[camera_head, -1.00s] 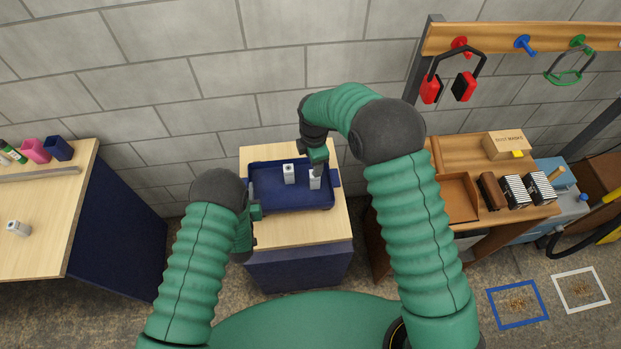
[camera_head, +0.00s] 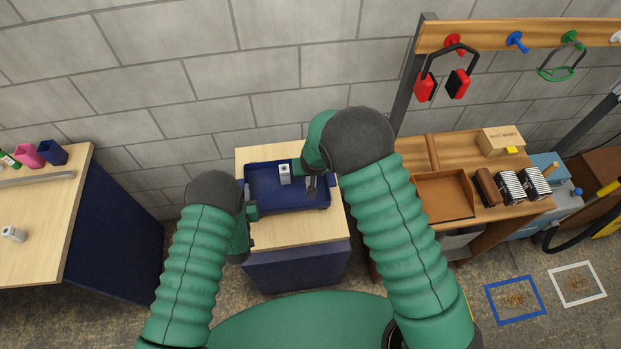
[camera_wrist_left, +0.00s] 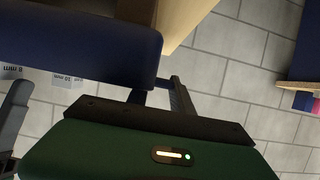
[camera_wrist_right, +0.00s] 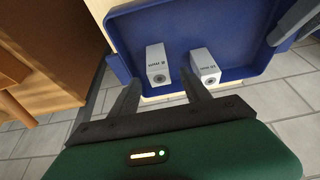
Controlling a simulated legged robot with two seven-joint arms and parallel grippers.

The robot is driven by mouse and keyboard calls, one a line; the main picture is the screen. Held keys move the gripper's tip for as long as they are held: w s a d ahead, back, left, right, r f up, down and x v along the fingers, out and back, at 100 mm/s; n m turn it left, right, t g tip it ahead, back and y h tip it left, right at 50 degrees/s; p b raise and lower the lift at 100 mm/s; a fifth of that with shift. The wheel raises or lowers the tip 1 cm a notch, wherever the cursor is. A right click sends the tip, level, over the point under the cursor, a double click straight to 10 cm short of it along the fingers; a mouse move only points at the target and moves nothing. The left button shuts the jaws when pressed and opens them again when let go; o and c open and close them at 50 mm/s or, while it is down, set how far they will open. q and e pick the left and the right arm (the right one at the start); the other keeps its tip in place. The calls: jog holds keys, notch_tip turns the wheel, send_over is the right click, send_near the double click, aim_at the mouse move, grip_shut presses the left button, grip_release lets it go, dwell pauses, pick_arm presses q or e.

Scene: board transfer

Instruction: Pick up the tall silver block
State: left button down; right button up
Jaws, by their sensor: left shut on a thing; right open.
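A blue tray (camera_head: 262,207) holds two upright silver-white blocks. The left block (camera_head: 285,174) stands clear in the head view, while the right one is largely hidden by my right gripper (camera_head: 312,184). In the right wrist view, that open gripper (camera_wrist_right: 160,92) points down at the tray, with one labelled block (camera_wrist_right: 158,64) ahead between its fingers and the other block (camera_wrist_right: 205,66) just beyond the right finger. Both look similar in height; I cannot tell which is taller. My left gripper (camera_head: 250,207) is shut on the tray's left side; the tray wall (camera_wrist_left: 80,40) fills much of its view.
Another small silver block (camera_head: 14,234) lies on the left table (camera_head: 40,215). The tray rests on a wooden-topped cabinet (camera_head: 300,231). A workbench (camera_head: 480,224) with a brown open tray (camera_head: 445,196) and striped boxes (camera_head: 511,189) stands to the right.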

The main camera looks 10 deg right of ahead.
jog(key=x, duration=0.6)
jog(key=shift+f, duration=0.25)
grip_shut()
